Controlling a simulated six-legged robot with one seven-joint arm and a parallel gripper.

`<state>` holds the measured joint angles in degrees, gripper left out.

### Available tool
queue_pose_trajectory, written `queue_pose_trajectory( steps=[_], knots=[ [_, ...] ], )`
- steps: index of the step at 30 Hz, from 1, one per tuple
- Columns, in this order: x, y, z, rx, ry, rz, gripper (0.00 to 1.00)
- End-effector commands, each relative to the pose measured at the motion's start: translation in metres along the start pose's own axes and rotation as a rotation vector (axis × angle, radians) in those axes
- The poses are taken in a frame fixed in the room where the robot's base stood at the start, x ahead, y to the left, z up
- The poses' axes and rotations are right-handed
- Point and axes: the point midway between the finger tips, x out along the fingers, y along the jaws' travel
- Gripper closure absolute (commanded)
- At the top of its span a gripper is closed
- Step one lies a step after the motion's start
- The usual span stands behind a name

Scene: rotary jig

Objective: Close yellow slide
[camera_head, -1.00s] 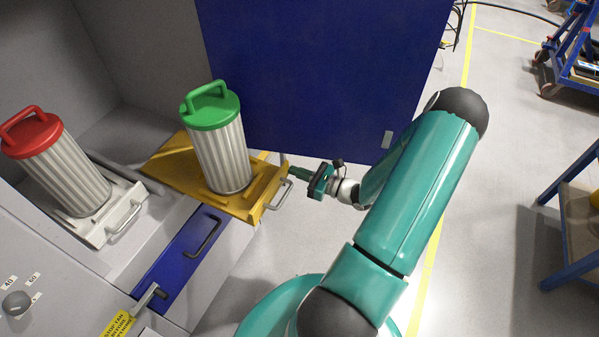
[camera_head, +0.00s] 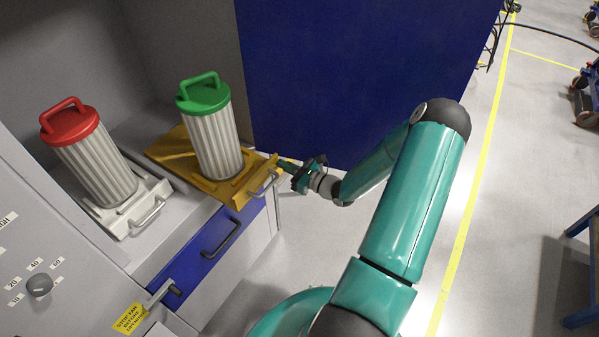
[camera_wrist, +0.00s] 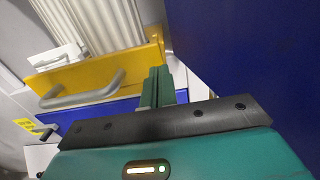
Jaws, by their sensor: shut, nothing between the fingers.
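The yellow slide (camera_head: 236,196) sticks out of the cabinet and carries a pleated filter with a green cap (camera_head: 203,95). Its front has a grey handle (camera_head: 264,184), which also shows in the wrist view (camera_wrist: 84,92). My gripper (camera_head: 283,164) is shut and empty at the right end of the slide's front, beside the handle. In the wrist view its closed fingers (camera_wrist: 158,80) lie over the right part of the yellow front (camera_wrist: 100,68); the head view does not clearly show whether they touch.
A white slide (camera_head: 128,222) with a red-capped filter (camera_head: 92,160) stands at the left. A blue drawer front (camera_head: 210,245) with a handle is below the yellow slide. A large blue door panel (camera_head: 340,80) stands behind my gripper.

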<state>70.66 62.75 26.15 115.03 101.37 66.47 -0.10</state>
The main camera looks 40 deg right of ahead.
Motion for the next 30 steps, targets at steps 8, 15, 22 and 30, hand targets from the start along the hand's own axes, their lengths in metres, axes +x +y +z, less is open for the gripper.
queue_pose_trajectory(
  steps=[8,15,22,30],
  knots=[
    [0.036,0.000,0.000,0.000,0.000,0.001,1.00],
    [0.048,0.000,0.000,0.001,0.000,0.000,1.00],
    [0.050,0.000,0.000,0.001,0.000,0.000,1.00],
    [0.049,0.000,0.000,0.000,0.000,-0.001,1.00]
  ],
)
